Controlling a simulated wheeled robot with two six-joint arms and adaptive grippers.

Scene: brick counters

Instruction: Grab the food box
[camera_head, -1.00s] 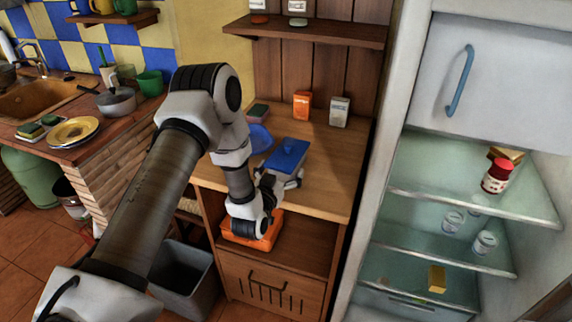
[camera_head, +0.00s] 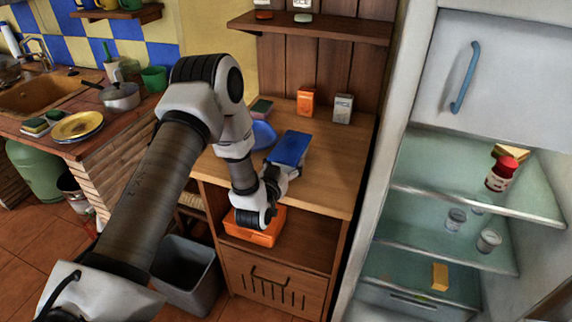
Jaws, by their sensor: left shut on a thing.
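A blue-topped box (camera_head: 291,147), which I take to be the food box, is at the wooden counter's front part. My left gripper (camera_head: 284,172) reaches it from the front left and is shut on its near side. The fingers are small and partly hidden by the wrist and the box. I cannot tell whether the box rests on the counter or is slightly above it. My right gripper is not in view.
A blue rounded item (camera_head: 263,135) lies left of the box on the counter (camera_head: 335,165). An orange carton (camera_head: 306,101) and a white carton (camera_head: 343,108) stand behind. An orange container (camera_head: 262,237) sits on the shelf below. The open fridge (camera_head: 400,235) is at right.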

